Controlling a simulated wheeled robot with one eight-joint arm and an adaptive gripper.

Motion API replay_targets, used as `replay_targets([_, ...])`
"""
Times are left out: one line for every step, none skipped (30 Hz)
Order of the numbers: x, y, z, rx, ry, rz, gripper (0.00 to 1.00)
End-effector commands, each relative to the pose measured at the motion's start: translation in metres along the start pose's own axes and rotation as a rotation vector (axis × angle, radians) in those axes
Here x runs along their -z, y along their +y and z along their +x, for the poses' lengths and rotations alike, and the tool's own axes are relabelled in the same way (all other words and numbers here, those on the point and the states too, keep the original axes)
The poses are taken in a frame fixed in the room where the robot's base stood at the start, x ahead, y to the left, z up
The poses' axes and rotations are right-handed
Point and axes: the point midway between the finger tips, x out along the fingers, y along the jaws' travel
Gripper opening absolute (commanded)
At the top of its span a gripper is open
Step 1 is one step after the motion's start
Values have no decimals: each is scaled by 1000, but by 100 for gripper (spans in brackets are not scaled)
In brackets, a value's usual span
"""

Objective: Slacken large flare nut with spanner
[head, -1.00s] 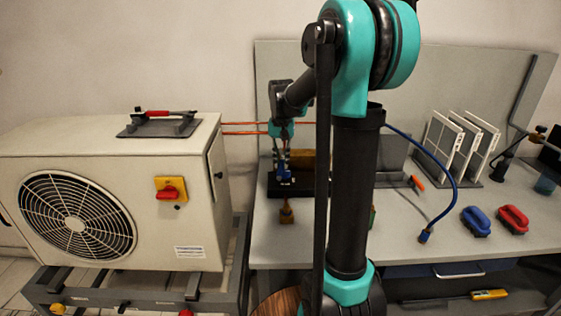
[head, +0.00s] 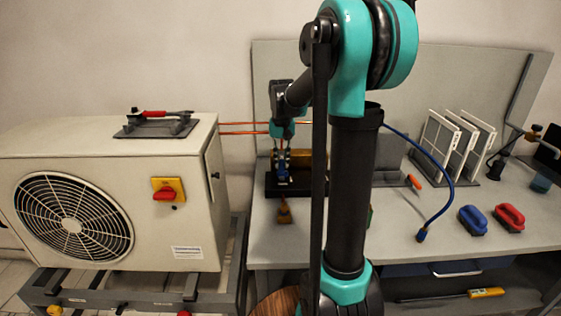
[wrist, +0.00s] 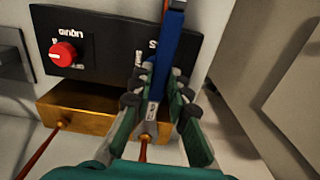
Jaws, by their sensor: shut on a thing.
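My gripper (wrist: 160,108) is shut on a blue-handled spanner (wrist: 168,42). In the wrist view the blue handle runs up and away past the black panel, and a silvery part lies between the green finger pads. The head view shows my gripper (head: 283,172) low over the bench at the black panel and brass block (head: 312,160). The brass block also shows in the wrist view (wrist: 88,114), with a copper pipe (wrist: 144,148) in line with the spanner. The large flare nut cannot be made out; fingers and spanner cover that spot, so contact cannot be told.
The black panel (wrist: 108,28) carries a red knob (wrist: 63,54). The outdoor unit (head: 110,190) stands left of the bench. A brass fitting (head: 284,212) sits in front of the panel.

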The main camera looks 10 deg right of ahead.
Motion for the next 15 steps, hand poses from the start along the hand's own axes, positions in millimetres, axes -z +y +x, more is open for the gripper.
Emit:
replay_targets([-1, 1, 0, 0, -2, -6, 0])
replay_targets([-1, 2, 0, 0, -2, -10, 0])
replay_targets([-1, 2, 0, 0, -2, -15, 0])
replay_targets([-1, 2, 0, 0, -2, -18, 0])
replay_targets([-1, 3, 0, 0, -2, -22, 0])
replay_targets([-1, 3, 0, 0, -2, -26, 0])
replay_targets([-1, 3, 0, 0, -2, -28, 0])
replay_targets([-1, 4, 0, 0, -2, -30, 0])
replay_targets([-1, 4, 0, 0, -3, -31, 0])
replay_targets([-1, 4, 0, 0, -3, -32, 0])
replay_targets([-1, 4, 0, 0, -3, -32, 0])
replay_targets([-1, 4, 0, 0, -3, -32, 0])
replay_targets([-1, 4, 0, 0, -3, -32, 0])
replay_targets([-1, 4, 0, 0, -3, -32, 0])
replay_targets([-1, 4, 0, 0, -3, -32, 0])
